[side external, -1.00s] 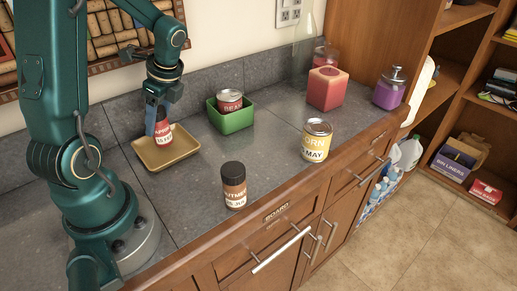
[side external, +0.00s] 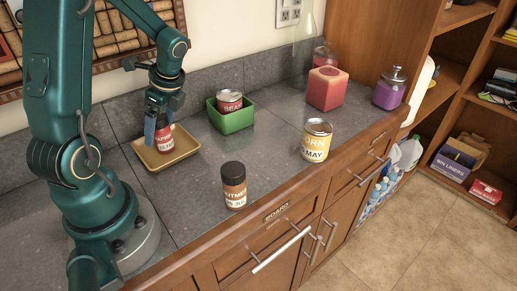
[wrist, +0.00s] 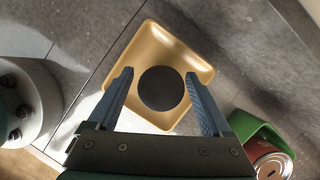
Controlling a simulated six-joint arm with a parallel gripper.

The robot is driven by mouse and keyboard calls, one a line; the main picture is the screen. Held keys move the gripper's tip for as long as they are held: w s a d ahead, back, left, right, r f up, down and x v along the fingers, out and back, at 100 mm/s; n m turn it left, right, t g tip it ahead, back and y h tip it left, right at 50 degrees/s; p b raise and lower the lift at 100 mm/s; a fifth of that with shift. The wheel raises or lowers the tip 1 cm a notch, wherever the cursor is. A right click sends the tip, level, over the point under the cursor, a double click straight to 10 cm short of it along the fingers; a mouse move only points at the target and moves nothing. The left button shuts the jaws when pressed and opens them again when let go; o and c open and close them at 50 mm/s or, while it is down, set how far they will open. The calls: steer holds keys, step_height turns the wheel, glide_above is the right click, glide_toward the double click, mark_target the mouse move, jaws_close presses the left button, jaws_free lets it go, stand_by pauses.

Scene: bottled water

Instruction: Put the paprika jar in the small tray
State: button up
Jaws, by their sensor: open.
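The paprika jar (side external: 166,142), red with a pale label, stands upright in the small tan tray (side external: 184,150) in the side external view. In the wrist view its dark round lid (wrist: 161,88) shows over the floor of the tray (wrist: 190,55). My gripper (side external: 158,133) is directly above and around the jar's upper part. In the wrist view my gripper (wrist: 160,82) has its two blue fingers apart, one on each side of the lid, with gaps visible. The jar's top is partly hidden by the gripper in the side external view.
A green bin (side external: 236,122) holding a beans can (side external: 229,100) stands right of the tray. A nutmeg jar (side external: 233,186), a corn can (side external: 317,141), a red candle-like block (side external: 327,89) and a purple bottle (side external: 389,90) stand further right. The counter between them is clear.

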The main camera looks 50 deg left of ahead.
steer(key=v, duration=1.1)
steer(key=s+d+n+t+h, duration=0.1)
steer(key=d+n+t, duration=0.3)
steer(key=d, duration=0.5)
steer(key=s+d+r+n+t+h, duration=0.1)
steer(key=s+d+n+t+h, duration=0.1)
steer(key=d+n+t, duration=0.2)
steer(key=d+n, duration=0.3)
steer(key=d, duration=0.2)
steer(key=shift+s+h, duration=0.25)
steer(key=shift+h, duration=0.15)
